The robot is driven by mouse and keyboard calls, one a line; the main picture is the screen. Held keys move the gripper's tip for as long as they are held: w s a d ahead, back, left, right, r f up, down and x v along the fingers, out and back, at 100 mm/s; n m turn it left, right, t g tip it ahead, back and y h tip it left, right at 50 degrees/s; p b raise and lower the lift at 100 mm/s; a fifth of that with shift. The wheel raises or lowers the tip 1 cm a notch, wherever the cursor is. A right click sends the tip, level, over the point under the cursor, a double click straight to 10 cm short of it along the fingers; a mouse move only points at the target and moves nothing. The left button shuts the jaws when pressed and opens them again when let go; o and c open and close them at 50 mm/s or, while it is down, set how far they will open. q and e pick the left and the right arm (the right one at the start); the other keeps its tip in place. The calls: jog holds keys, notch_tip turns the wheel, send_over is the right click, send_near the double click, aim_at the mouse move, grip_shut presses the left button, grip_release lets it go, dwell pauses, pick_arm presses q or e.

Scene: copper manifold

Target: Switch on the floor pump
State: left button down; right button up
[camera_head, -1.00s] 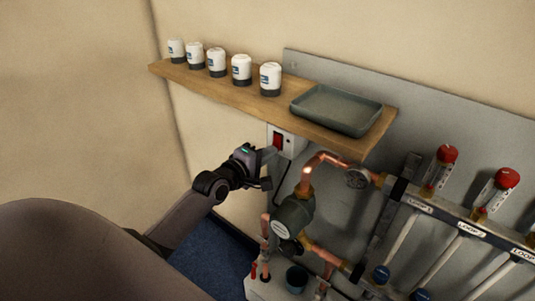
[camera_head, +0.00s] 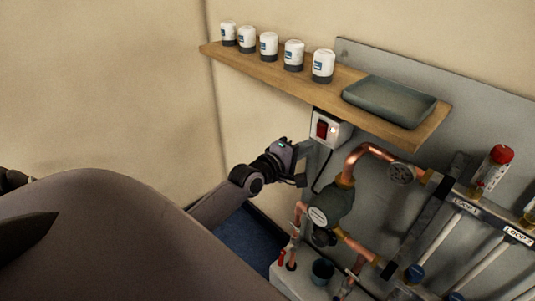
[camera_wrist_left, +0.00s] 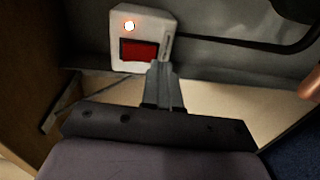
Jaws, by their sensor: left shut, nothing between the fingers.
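The white switch box (camera_head: 331,131) with a red rocker (camera_head: 321,130) is on the wall panel under the wooden shelf. In the left wrist view the red rocker (camera_wrist_left: 139,51) shows close up, with a round lamp (camera_wrist_left: 129,26) glowing orange-white above it. My left gripper (camera_head: 308,152) is shut and empty, just below the box. In the wrist view its fingertips (camera_wrist_left: 159,67) are at the lower right edge of the rocker; I cannot tell if they touch it. The grey-green pump (camera_head: 326,203) sits among copper pipes, lower right of the gripper. My right gripper is not in view.
The wooden shelf (camera_head: 300,84) above holds several white canisters and a grey-green tray (camera_head: 390,101). A dark cup (camera_head: 322,271) stands below the pump.

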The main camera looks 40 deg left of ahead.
pick_arm(q)
jog(key=s+f, duration=0.1)
jog(key=s, duration=0.9)
jog(key=shift+s+a+f, duration=0.35)
jog(key=shift+a, duration=0.1)
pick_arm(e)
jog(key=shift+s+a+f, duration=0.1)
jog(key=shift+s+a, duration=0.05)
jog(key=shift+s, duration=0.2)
pick_arm(q)
jog(key=s+d+f+m+g+p, duration=0.3)
jog(key=s+d+f+m+g, duration=0.3)
jog(key=s+d+f+m, duration=0.7)
jog(key=s+m, duration=0.3)
jog(key=m, duration=0.3)
jog(key=shift+s+d+f+h, duration=0.3)
jog(key=shift+s+d+h, duration=0.05)
jog(key=shift+d+h, duration=0.05)
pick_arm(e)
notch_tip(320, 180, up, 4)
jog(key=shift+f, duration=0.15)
